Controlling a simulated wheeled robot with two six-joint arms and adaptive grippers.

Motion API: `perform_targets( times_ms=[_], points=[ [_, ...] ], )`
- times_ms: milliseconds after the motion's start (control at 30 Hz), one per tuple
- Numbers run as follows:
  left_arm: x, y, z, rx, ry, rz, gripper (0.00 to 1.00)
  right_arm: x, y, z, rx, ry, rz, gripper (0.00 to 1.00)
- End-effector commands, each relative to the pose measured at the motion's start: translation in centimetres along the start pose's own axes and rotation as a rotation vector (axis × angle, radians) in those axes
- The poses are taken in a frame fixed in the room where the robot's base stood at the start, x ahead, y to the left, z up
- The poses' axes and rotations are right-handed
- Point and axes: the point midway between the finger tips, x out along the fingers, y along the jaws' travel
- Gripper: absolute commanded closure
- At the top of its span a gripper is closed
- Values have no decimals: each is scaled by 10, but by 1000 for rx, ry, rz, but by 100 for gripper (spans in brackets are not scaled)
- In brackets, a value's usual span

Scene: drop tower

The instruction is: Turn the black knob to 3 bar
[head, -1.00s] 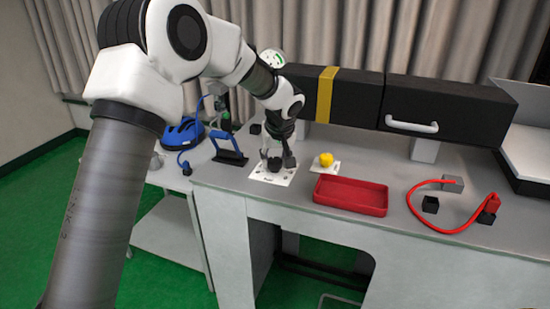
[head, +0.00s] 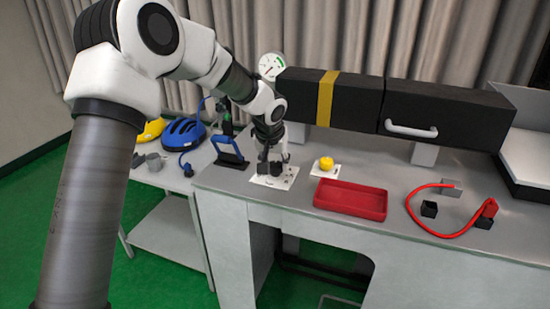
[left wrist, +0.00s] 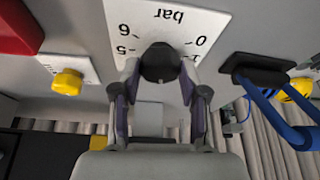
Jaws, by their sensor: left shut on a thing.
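The black knob (left wrist: 160,62) stands on a white scale plate (left wrist: 183,20) marked "bar", with 0, 5 and 6 readable in the left wrist view. My left gripper (left wrist: 160,78) is shut on the knob, one finger on each side. In the head view the gripper (head: 273,165) points down over the white plate (head: 284,181) and largely hides the knob. The knob's pointer and the lower figures are hidden or unclear. A round white gauge (head: 271,66) with a green arc stands behind my arm; its reading is too small to tell. My right gripper is not in view.
A yellow knob (head: 326,163) on its own plate and a red tray (head: 350,198) stand to the right. A blue-handled black piece (head: 229,155) stands close on the left. A long black box (head: 450,112) runs along the back. A red hose (head: 420,222) lies at the right.

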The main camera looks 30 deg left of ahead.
Motion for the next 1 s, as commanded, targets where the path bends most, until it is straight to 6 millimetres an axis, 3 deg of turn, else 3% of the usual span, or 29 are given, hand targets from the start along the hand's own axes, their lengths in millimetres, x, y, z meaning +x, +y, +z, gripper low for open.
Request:
perform_targets(
  times_ms=[400,933,967,1000],
  points=[
    [1,-2,3,205,-10,85,91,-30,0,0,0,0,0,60],
    [4,-2,4,237,-11,98,92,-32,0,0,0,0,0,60],
    [4,-2,4,237,-12,97,53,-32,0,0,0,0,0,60],
    [4,-2,4,237,-12,98,39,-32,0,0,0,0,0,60]
  ],
)
